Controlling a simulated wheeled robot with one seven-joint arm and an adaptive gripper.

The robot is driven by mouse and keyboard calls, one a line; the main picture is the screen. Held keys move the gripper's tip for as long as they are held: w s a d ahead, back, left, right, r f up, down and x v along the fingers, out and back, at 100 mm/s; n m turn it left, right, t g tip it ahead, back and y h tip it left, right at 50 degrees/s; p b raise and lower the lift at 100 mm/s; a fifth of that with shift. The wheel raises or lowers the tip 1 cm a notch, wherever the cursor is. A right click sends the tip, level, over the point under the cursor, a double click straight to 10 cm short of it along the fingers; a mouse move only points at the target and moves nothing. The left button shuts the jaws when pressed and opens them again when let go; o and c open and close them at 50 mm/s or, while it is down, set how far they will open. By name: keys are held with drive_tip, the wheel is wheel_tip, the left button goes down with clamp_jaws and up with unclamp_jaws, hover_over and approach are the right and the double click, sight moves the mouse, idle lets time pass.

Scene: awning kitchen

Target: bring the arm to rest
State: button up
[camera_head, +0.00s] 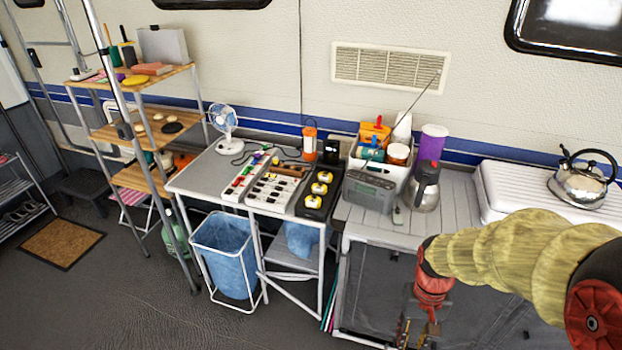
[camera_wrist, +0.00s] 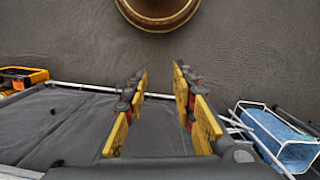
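My arm reaches in from the right side of the head view, with a ribbed tan sleeve and red joints. My gripper (camera_head: 415,335) hangs low in front of the grey cabinet (camera_head: 385,285), partly cut off by the picture's lower edge. In the wrist view my gripper (camera_wrist: 160,85) shows two fingers with yellow pads standing apart. Nothing is between them; the grey cabinet cloth (camera_wrist: 60,125) and the floor show behind.
A blue-lined bin (camera_head: 228,255) stands left of the cabinet; it also shows in the wrist view (camera_wrist: 280,138). The counter above holds a radio (camera_head: 368,191), a coffee pot (camera_head: 425,187) and a kettle (camera_head: 578,185). Open floor (camera_head: 130,300) lies at the front left.

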drive_tip(key=s+a+r+t, duration=0.2)
drive_tip(key=s+r+t, duration=0.1)
drive_tip(key=r, duration=0.7)
drive_tip(key=s+a+r+n+t+b, duration=0.1)
drive_tip(key=s+a+r+t, duration=0.2)
drive_tip(key=r, duration=0.7)
drive_tip(key=shift+s+n+t, duration=0.3)
drive_tip(key=shift+s+t, duration=0.3)
drive_tip(key=shift+s, duration=0.05)
drive_tip(key=shift+c, duration=0.3)
